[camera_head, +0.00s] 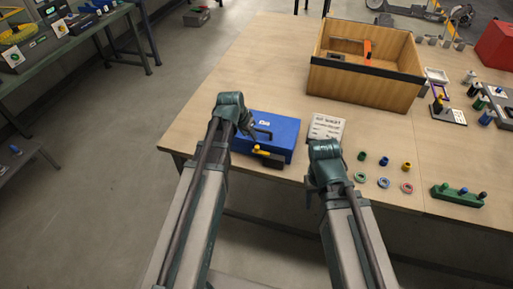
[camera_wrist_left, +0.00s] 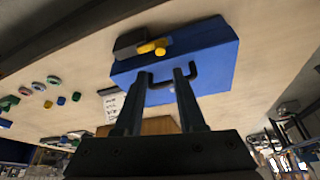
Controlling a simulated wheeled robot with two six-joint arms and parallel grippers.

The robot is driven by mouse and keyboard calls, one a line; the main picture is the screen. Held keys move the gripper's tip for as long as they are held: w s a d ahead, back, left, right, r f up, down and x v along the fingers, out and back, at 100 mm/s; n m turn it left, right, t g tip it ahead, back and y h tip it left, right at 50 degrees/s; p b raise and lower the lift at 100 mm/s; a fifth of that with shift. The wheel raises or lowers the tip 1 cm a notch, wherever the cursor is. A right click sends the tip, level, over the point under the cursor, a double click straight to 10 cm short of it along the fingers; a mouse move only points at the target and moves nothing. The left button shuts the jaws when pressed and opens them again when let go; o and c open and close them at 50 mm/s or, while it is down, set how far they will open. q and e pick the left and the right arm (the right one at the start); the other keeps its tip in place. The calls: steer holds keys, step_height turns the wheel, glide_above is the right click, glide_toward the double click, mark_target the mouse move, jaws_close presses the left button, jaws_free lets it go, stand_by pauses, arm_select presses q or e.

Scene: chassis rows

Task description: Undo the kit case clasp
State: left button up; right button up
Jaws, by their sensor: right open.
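The blue kit case (camera_head: 283,133) lies closed near the front edge of the table, with a dark handle (camera_head: 263,133) on its top. Its yellow clasp (camera_head: 262,152) is on the near side beside a dark block; case (camera_wrist_left: 215,55) and clasp (camera_wrist_left: 155,46) also show in the left wrist view. My left gripper (camera_head: 250,133) is over the case's left part. In the left wrist view its two fingers (camera_wrist_left: 163,80) stand apart near the handle; I cannot tell if they touch it. My right gripper (camera_head: 318,185) is right of the case, its fingertips mostly hidden; it is open.
A white printed card (camera_head: 327,127) lies right of the case. Several small coloured pegs and rings (camera_head: 383,171) lie further right, with a green block (camera_head: 458,195) beyond. A large wooden box (camera_head: 365,85) stands behind. The table left of the box is clear.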

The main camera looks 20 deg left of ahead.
mark_target(257, 147)
arm_select(q)
steer(key=b+x, duration=1.1)
steer(key=x, duration=0.1)
steer(key=shift+f, duration=0.35)
jaws_close()
